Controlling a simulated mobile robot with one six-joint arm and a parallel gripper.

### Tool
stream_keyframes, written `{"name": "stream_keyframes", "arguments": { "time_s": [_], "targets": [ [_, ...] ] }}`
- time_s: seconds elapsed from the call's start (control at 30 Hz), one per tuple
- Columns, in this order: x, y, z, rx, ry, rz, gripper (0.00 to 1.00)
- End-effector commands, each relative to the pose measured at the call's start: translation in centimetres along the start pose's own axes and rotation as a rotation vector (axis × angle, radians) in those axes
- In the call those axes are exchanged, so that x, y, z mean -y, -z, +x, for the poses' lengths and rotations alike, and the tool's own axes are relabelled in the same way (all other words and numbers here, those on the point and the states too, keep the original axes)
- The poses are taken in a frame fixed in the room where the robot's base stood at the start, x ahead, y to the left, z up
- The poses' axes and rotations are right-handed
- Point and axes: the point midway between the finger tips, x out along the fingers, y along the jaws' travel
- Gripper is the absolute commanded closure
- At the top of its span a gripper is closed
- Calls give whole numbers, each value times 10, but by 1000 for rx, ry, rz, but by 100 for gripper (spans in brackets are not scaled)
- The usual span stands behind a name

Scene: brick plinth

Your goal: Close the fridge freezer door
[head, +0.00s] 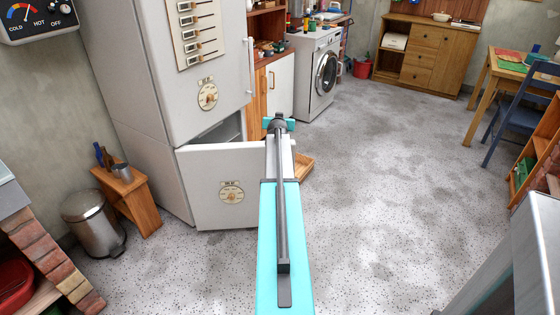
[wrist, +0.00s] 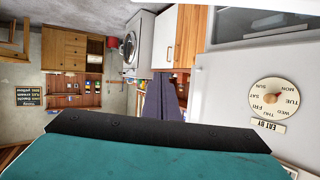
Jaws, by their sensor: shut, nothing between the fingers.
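The white fridge freezer (head: 145,70) stands at the left in the head view. Its lower freezer door (head: 235,165) stands open, swung out to the right, with a dial on its outer face. A dark gap into the compartment (head: 222,130) shows above it. In the wrist view the freezer door (wrist: 225,90) fills the right side, its dial upside down. My gripper (head: 278,122) is beyond the door's free edge in the head view, and my arm hides part of that edge. In the wrist view my gripper (wrist: 165,102) is shut and empty, left of the door face; contact is unclear.
The upper fridge door (head: 210,60) looks shut. A wooden drawer or tray (head: 304,167) sits low behind my arm. A bin (head: 93,222) and a small wooden stand (head: 130,195) are at the left. The floor (head: 380,200) at the right is clear.

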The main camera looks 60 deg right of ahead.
Motion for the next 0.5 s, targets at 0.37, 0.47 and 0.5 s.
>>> {"name": "stream_keyframes", "arguments": {
  "time_s": [0.37,0.47,0.5],
  "targets": [
    [-3,-46,-34,-291,86,-30,100],
    [-3,-70,-46,-355,116,-42,100],
    [-3,-81,-52,-379,129,-49,100]
  ]
}}
